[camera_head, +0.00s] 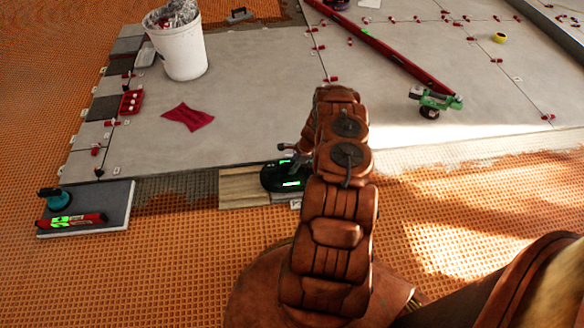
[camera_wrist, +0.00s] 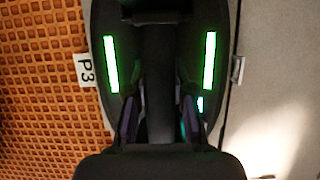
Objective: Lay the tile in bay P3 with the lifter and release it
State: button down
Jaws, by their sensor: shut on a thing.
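The lifter (camera_head: 283,178) is a dark, rounded tool with green lit strips. It sits low at the front edge of the grey floor, over the right part of a wood-look tile (camera_head: 238,188). In the wrist view the lifter (camera_wrist: 123,30) fills the middle, hiding most of what is under it. My gripper (camera_wrist: 160,105) is shut on the lifter's handle; in the head view my arm partly covers it. The P3 label (camera_wrist: 85,70) lies just left of the lifter in the wrist view. I cannot tell whether the tile touches its bed.
A grey slab (camera_head: 112,192) at left carries a teal-topped tool and a red tool with green lights. Combed mortar (camera_head: 175,195) shows left of the wood-look tile.

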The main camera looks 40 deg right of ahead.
jog(key=shift+f, duration=0.3)
dwell(0.9)
jog(key=c, duration=0.9)
grip_release()
